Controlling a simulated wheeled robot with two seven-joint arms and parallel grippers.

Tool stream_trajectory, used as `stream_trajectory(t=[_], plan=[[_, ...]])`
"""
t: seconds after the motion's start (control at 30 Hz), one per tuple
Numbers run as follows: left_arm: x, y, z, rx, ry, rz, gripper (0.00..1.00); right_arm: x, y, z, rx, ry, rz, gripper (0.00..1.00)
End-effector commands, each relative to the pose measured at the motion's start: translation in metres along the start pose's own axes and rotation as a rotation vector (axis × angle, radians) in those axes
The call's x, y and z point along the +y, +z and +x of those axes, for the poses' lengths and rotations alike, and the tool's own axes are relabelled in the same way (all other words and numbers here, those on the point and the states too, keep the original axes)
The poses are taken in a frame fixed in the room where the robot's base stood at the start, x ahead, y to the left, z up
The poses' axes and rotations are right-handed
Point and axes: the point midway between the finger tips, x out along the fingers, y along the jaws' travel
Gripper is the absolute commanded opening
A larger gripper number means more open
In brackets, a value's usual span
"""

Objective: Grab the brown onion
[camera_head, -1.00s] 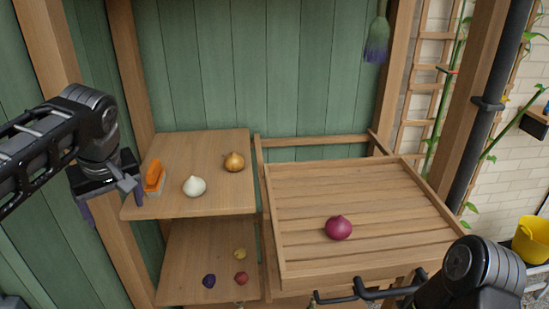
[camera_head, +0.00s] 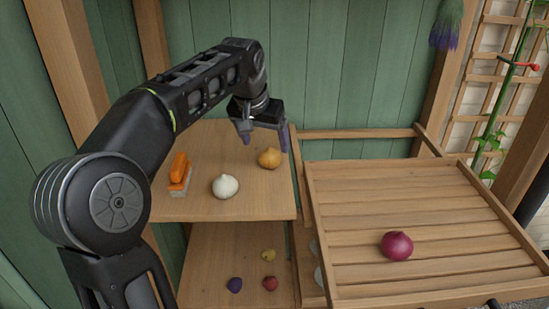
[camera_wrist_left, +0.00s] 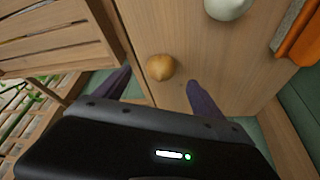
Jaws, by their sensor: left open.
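The brown onion (camera_head: 269,158) sits on the upper wooden shelf near its right edge, with a pointed top. My left gripper (camera_head: 265,138) is open above and just behind it, its fingers pointing down. In the left wrist view the onion (camera_wrist_left: 160,67) lies ahead of the open fingers (camera_wrist_left: 158,88), within the gap between them and apart from both. Nothing is held. My right gripper is not in view.
A red onion (camera_head: 397,246) lies on the slatted table (camera_head: 440,215). Several small bulbs (camera_head: 269,283) lie on the lower shelf. A green plank wall stands behind.

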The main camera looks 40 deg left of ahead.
Motion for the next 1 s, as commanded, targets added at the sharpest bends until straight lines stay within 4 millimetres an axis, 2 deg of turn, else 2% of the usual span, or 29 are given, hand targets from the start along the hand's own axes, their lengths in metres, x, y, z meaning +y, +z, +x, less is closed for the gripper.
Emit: stream_trajectory(t=[0.23,0.63,0.9,1.0], plan=[[0.000,0.000,0.023,-0.003,0.000,-0.001,0.79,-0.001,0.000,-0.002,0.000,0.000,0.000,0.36],[-0.001,-0.001,0.030,-0.003,0.000,-0.001,0.79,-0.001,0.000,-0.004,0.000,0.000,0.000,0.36],[-0.003,-0.003,0.068,-0.004,0.000,-0.001,0.79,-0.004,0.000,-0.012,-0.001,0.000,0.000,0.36],[-0.003,-0.003,0.076,-0.003,0.000,-0.001,0.79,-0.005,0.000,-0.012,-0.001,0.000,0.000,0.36]])
